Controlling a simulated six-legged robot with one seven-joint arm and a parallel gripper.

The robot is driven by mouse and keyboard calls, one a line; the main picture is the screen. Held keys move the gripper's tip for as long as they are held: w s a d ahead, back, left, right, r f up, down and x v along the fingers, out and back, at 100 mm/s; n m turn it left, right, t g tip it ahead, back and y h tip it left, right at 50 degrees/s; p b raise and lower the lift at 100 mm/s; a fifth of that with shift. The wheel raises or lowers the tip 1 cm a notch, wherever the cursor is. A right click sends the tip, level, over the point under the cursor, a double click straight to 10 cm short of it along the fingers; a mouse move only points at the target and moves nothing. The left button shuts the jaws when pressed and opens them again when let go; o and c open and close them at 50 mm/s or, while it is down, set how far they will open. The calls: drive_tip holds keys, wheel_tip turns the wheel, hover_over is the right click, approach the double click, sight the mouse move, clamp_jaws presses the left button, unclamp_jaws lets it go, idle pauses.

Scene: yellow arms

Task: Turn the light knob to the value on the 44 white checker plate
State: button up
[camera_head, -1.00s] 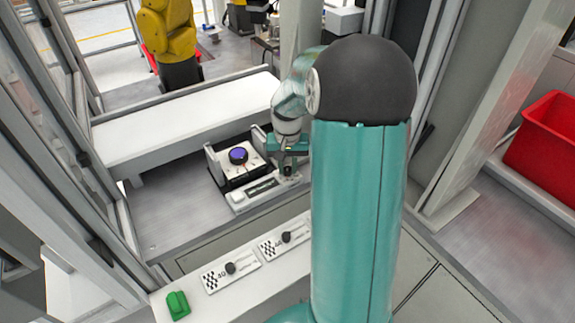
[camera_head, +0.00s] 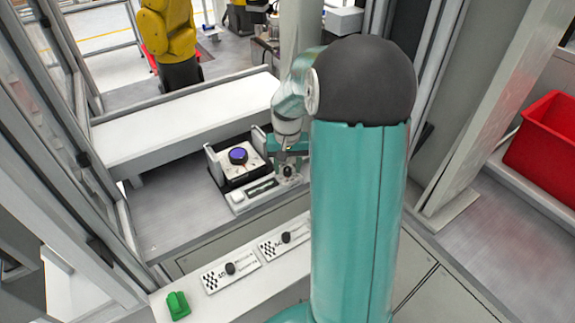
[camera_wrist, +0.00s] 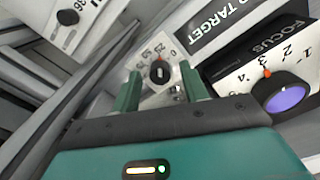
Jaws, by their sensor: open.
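The light knob (camera_wrist: 161,73) is small and dark, on a white dial plate (camera_wrist: 150,97) numbered in steps of 25. Its red mark points near 25 in the wrist view. My gripper (camera_wrist: 158,82) is open, with one green finger on either side of the knob; I cannot tell whether they touch it. In the head view my gripper (camera_head: 288,150) is over the right end of the console. Two white checker plates (camera_head: 217,280) (camera_head: 270,249), each with a black knob, lie on the front ledge; their print is too small to read surely.
A purple-topped focus knob (camera_wrist: 284,97) is right of the fingers, beside a black target label (camera_wrist: 215,22). A green block (camera_head: 177,305) sits on the ledge's left end. A white shelf (camera_head: 180,120) runs behind the console. A red bin (camera_head: 545,150) stands far right.

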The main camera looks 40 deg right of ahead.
sight(287, 169)
wheel_tip(287, 169, up, 14)
idle(0.5)
drive_tip(key=shift+f, duration=0.1)
drive_tip(key=s+a+r+n+t, duration=0.1)
drive_tip(key=s+a+r, duration=0.15)
drive_tip(key=a, duration=0.25)
drive_tip(key=s+a+r+n+t+h, duration=0.1)
drive_tip(key=s+a, duration=0.2)
drive_tip(key=a, duration=0.1)
drive_tip(key=s+a+r+n+t, duration=0.1)
drive_tip(key=s+a+r, duration=0.1)
drive_tip(key=a, duration=0.3)
drive_tip(key=s+a+f+n+t+y, duration=0.1)
drive_tip(key=s+a+n+t, duration=0.1)
drive_tip(key=s+a, duration=0.6)
drive_tip(key=shift+s+n+t, duration=0.3)
drive_tip(key=shift+s+n, duration=0.4)
drive_tip(key=shift+s, duration=0.25)
